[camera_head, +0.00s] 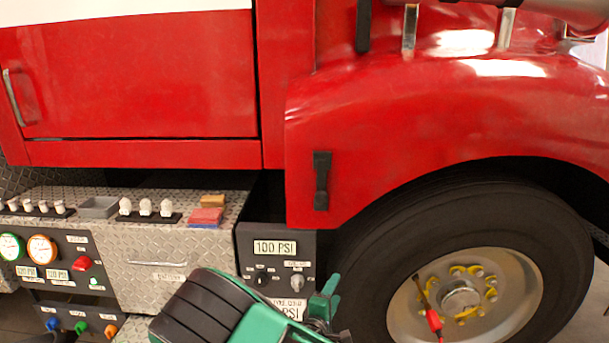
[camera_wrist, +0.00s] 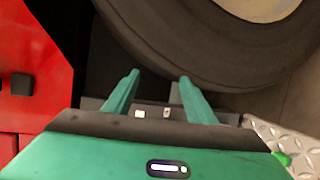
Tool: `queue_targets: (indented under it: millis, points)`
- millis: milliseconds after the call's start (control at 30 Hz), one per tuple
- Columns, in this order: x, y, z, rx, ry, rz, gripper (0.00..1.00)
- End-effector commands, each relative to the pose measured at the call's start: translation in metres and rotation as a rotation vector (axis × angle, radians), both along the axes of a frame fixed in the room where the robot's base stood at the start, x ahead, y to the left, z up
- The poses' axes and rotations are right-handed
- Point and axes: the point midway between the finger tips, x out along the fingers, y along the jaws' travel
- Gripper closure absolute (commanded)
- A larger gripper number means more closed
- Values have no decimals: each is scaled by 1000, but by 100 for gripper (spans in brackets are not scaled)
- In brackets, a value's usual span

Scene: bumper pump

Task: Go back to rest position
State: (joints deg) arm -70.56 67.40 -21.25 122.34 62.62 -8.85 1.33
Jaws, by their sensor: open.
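My gripper (camera_head: 322,303) is at the bottom middle of the head view, in front of the dark control panel (camera_head: 273,243) marked 100 PSI. In the wrist view its two green fingers (camera_wrist: 158,96) are spread apart with nothing between them. Beyond the fingers, the wrist view shows the dark panel edge with small light parts on it, and the black tire. My green and black forearm hides the lower part of the panel in the head view.
A red truck body (camera_head: 150,90) fills the back. A large wheel (camera_head: 390,240) stands at right, with a red-handled tool (camera_head: 434,318) at its hub. A diamond-plate step (camera_head: 145,260) at left holds a grey tray (camera_head: 99,207), several white knobs and coloured blocks (camera_head: 207,215). Gauges (camera_head: 42,248) are at far left.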

Motion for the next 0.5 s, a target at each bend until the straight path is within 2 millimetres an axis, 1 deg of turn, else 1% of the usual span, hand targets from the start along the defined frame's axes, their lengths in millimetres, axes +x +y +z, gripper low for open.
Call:
queue_targets:
  millis: [33, 100, 167, 200, 267, 300, 367, 400, 500]
  points:
    - [4, -26, 12, 47, 10, -82, 49]
    - [4, -60, 22, 104, 30, -186, 49]
    - [2, -87, 30, 152, 46, -272, 49]
    - [-1, -105, 36, 184, 57, -328, 49]
    - [-6, -130, 43, 233, 73, -412, 49]
    - [-10, -147, 48, 267, 85, -466, 49]
    - [-18, -170, 55, 316, 101, -545, 49]
    - [-24, -185, 60, 349, 112, -596, 49]
    - [-42, -220, 71, 435, 140, -720, 49]
